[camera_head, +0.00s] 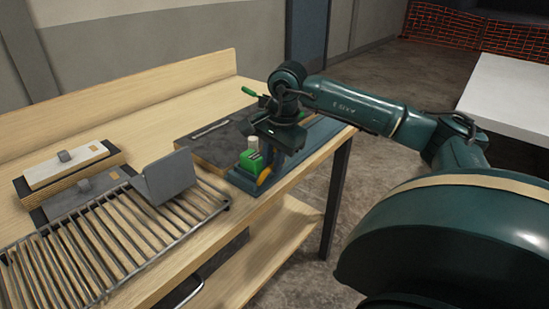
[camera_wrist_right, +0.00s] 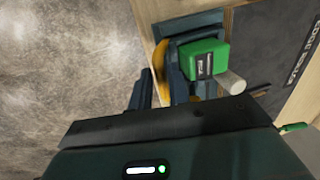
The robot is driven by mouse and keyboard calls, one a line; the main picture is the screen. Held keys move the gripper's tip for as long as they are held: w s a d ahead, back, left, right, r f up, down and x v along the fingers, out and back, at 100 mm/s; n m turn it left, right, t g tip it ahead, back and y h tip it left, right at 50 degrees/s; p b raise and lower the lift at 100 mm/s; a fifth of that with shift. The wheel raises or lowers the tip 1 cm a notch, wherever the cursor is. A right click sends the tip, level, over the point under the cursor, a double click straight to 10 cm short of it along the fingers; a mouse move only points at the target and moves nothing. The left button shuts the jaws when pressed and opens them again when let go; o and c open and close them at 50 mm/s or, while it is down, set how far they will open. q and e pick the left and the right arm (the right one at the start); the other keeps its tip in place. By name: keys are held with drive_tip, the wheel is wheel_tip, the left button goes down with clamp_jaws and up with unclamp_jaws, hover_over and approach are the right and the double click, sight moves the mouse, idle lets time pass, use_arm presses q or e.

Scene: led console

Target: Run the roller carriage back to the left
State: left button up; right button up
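The roller carriage is a green block (camera_head: 251,160) with a white knob (camera_head: 253,143) on top and a yellow roller (camera_head: 264,177) at its side. It sits at the near left end of a blue rail (camera_head: 318,132) along the table edge. In the right wrist view the green block (camera_wrist_right: 206,60) and white knob (camera_wrist_right: 232,83) show right of the fingers. My right gripper (camera_head: 276,150) points down just right of the carriage. Its fingers (camera_wrist_right: 163,90) look slightly apart, with floor showing between them; I cannot tell whether one touches the carriage. My left gripper is out of view.
A dark panel (camera_head: 210,149) lies behind the carriage, with a green-ended lever (camera_head: 249,91) beyond it. A slatted rack (camera_head: 110,245) with a grey plate (camera_head: 165,177) stands left. A white-topped box (camera_head: 66,164) is farther left. The wooden table (camera_head: 150,115) is clear towards the back.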

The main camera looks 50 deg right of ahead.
drive_tip(key=o, duration=0.3)
drive_tip(key=shift+d, duration=0.1)
drive_tip(key=shift+r, duration=0.1)
wheel_tip(320, 180, up, 13)
drive_tip(key=s+p, duration=0.1)
drive_tip(key=s, duration=0.1)
drive_tip(key=shift+s, duration=0.2)
drive_tip(key=shift+s+d, duration=0.1)
idle(0.4)
